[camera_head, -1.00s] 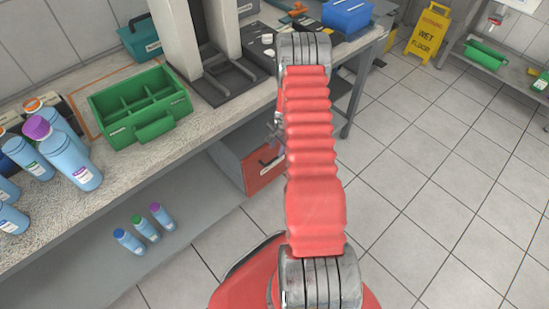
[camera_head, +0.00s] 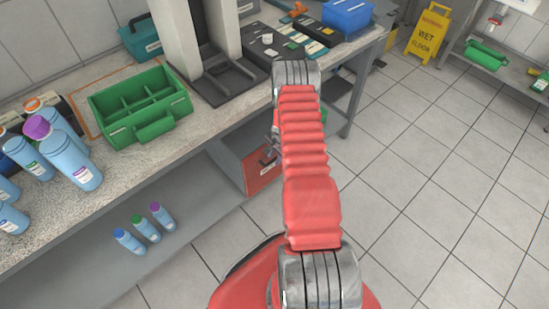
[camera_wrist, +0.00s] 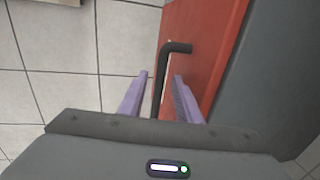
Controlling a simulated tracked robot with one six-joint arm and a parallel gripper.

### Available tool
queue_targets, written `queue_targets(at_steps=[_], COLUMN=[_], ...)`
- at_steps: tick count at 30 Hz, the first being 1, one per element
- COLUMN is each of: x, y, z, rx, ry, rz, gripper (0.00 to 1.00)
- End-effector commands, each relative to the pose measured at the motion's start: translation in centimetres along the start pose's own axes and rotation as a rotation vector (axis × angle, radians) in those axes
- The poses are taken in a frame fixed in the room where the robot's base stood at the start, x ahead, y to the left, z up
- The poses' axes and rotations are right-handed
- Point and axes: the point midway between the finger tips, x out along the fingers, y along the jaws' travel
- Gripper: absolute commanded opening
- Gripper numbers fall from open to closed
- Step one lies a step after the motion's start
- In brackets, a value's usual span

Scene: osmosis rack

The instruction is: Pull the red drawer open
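The red drawer (camera_head: 259,178) shows as a red front on the grey cabinet under the bench. My arm covers its right part in the head view. In the wrist view the red front (camera_wrist: 212,35) fills the upper middle, with a dark bar handle (camera_wrist: 177,47) standing out from it. My gripper (camera_wrist: 160,77) has two purple fingers, spread apart. The handle's long bar lies between the fingers, with a visible gap to the left finger. Whether the right finger touches the bar, I cannot tell. In the head view my gripper is mostly hidden behind my arm.
The bench (camera_head: 115,178) runs along the left, with a green caddy (camera_head: 113,98) and blue bottles on it. Small bottles (camera_head: 145,228) stand on the lower shelf. The tiled floor (camera_head: 420,170) at right is clear up to a yellow wet-floor sign (camera_head: 428,33).

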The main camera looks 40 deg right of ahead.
Motion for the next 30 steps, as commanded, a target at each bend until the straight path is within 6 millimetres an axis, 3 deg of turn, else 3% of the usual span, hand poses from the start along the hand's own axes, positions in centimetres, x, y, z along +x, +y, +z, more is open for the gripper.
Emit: queue_targets(at_steps=[6,19,30], x=[-0.01,-0.02,-0.02], y=[0.00,0.02,0.02], z=[0.01,0.00,0.01], rx=[0.000,0.000,0.001], ry=[0.000,0.000,0.000], rz=[0.000,0.000,0.000], gripper=[0.29,0.00,0.00])
